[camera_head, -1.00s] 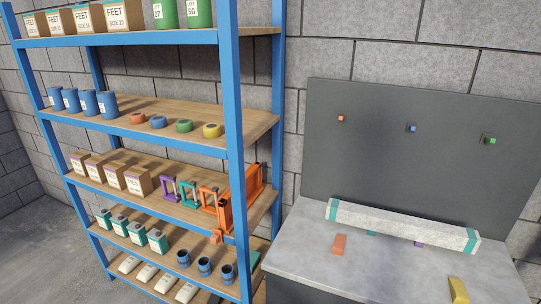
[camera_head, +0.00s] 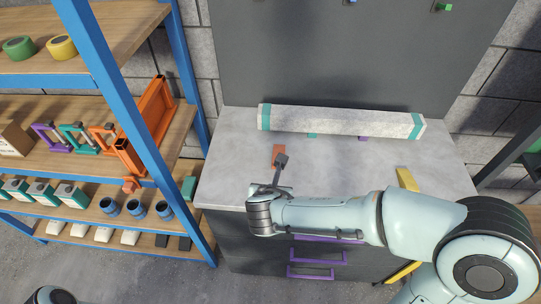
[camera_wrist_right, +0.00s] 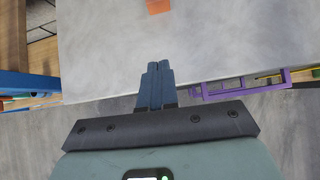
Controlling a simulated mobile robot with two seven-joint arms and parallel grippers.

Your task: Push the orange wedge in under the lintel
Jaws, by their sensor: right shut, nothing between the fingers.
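The orange wedge (camera_head: 278,151) lies on the grey bench top (camera_head: 230,160), in front of the left part of the lintel and apart from it. The lintel (camera_head: 340,121) is a long speckled pale bar with teal bands near its ends. My right gripper (camera_head: 281,160) is shut and empty, just on the near side of the orange wedge and overlapping it in the head view. In the right wrist view the shut fingers (camera_wrist_right: 158,66) point towards the wedge (camera_wrist_right: 158,6), which shows at the top edge, with bare bench between them. My left gripper is not in view.
A teal wedge (camera_head: 312,135) and a purple wedge (camera_head: 362,138) show at the lintel's front edge. A yellow wedge (camera_head: 406,180) lies at the bench's right. A blue-framed shelf (camera_head: 100,95) stands left. Purple drawer handles (camera_head: 318,256) are on the bench front.

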